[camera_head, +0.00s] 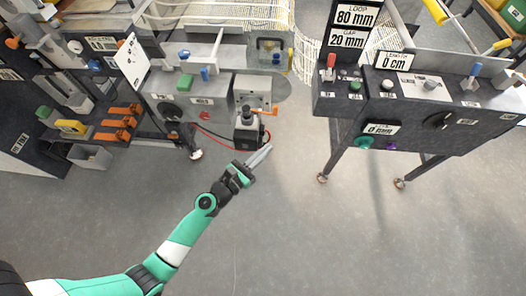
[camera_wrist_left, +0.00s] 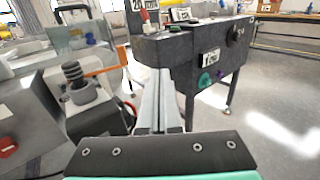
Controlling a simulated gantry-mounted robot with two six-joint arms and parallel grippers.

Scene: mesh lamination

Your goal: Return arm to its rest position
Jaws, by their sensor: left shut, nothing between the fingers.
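My left arm comes in from the lower left in the head view, green and white, stretched out over the grey floor. Its gripper (camera_head: 262,155) is shut and empty, with its fingers pointing up and right, in front of the machines. The left wrist view shows the same gripper (camera_wrist_left: 158,100) with its two grey fingers together and nothing between them. A joystick box (camera_head: 247,130) is just beyond the fingertips; the joystick (camera_wrist_left: 75,75) also shows left of the fingers in the wrist view. I cannot tell whether the fingers touch the box. My right gripper is not in view.
A left machine (camera_head: 190,105) with knobs and an orange lever (camera_head: 266,111) stands behind the gripper. A right control console (camera_head: 400,100) on legs bears the signs "80 mm" and "20 mm". White mesh (camera_head: 306,60) hangs between them. The floor (camera_head: 350,240) in front is clear.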

